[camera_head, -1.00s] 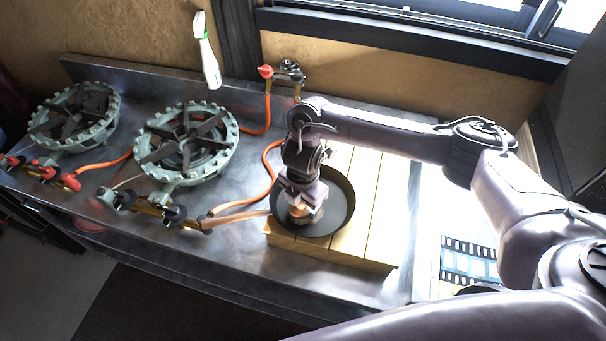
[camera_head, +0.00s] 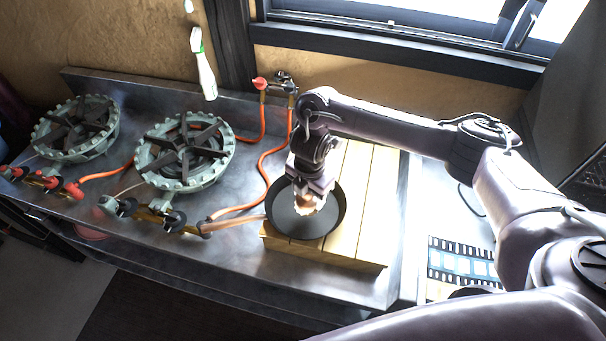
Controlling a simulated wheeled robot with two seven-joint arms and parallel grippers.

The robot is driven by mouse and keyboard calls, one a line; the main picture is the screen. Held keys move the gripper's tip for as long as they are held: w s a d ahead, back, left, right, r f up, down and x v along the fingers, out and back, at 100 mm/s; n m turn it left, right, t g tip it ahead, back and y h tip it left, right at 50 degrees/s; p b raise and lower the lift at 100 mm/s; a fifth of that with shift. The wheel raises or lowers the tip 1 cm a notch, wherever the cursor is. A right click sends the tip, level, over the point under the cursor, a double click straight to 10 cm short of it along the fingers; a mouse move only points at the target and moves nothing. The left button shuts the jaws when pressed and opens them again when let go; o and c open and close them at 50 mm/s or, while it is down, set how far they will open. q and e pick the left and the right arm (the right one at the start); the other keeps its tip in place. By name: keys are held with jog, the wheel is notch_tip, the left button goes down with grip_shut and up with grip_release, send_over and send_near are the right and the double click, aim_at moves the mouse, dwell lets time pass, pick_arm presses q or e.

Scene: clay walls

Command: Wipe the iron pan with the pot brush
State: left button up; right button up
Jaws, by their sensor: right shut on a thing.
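The iron pan (camera_head: 284,222) is dark and round, and lies on a pale wooden board with its brown handle (camera_head: 238,223) pointing left. My right gripper (camera_head: 308,196) points down over the right half of the pan. It is shut on the pot brush (camera_head: 306,206), a small pale, tan thing mostly hidden by the gripper. The brush is at the pan's inside; I cannot tell whether it touches the bottom. My left gripper is not in view.
The wooden board (camera_head: 365,215) has free room right of the pan. Two green gas burners (camera_head: 186,152) (camera_head: 76,128) with orange hoses stand left on the metal counter (camera_head: 235,262). A spray bottle (camera_head: 204,68) is by the wall. A film-strip-patterned item (camera_head: 462,262) lies right.

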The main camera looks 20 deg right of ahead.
jog(key=shift+d+r+p, duration=0.15)
jog(key=shift+r+p, duration=0.15)
jog(key=shift+r, duration=0.35)
jog(key=shift+w+d+r+p, duration=0.1)
jog(key=shift+r+p, duration=0.6)
jog(key=shift+r, duration=0.2)
jog(key=shift+a+r, duration=0.1)
jog(key=shift+a, duration=0.1)
jog(key=shift+d, duration=0.15)
